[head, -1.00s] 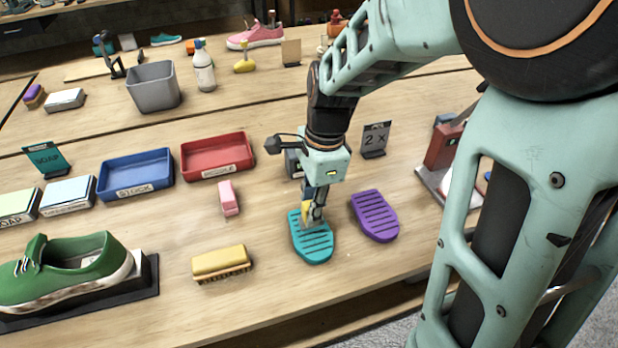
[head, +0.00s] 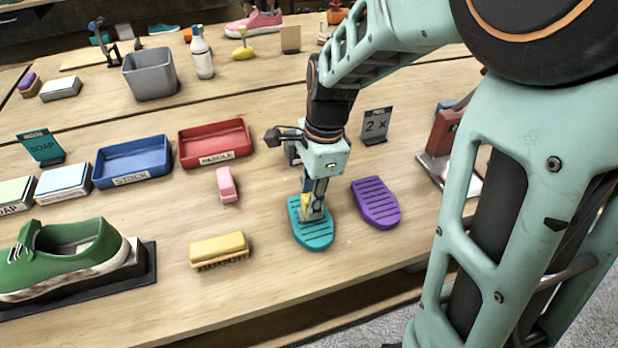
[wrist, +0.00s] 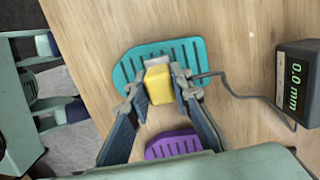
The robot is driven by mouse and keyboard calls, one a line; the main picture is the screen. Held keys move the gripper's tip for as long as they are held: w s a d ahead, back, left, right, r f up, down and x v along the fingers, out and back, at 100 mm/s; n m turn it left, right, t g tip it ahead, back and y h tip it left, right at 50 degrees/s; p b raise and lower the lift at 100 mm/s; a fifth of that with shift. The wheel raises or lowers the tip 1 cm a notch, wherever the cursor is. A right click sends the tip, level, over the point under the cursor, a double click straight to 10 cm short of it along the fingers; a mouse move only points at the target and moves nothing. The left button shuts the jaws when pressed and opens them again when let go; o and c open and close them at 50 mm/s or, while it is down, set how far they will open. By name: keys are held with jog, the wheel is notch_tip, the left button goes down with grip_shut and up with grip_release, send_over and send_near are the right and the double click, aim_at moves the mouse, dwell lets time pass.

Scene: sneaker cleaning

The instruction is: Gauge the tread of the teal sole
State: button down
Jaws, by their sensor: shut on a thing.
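The teal sole (head: 318,240) lies flat on the table, grooved tread up; it also shows in the wrist view (wrist: 128,72). My gripper (head: 313,208) is over the sole, pointing down. In the wrist view its fingers (wrist: 160,88) are shut on a yellow gauge probe (wrist: 158,86) with a pale foot at its far end. The probe is over the middle of the tread; whether its foot touches the grooves I cannot tell. A cable runs from it to a dark readout box (wrist: 296,85) showing 0.0 mm.
A purple sole (head: 376,203) lies close right of the teal one. A yellow-topped brush (head: 218,248) and a pink block (head: 227,185) lie to the left. Blue (head: 133,161) and red (head: 214,143) trays stand behind.

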jog(key=shift+f, duration=0.6)
dwell(1.3)
notch_tip(320, 180, up, 7)
jog(key=p, duration=0.6)
jog(key=shift+r, duration=0.15)
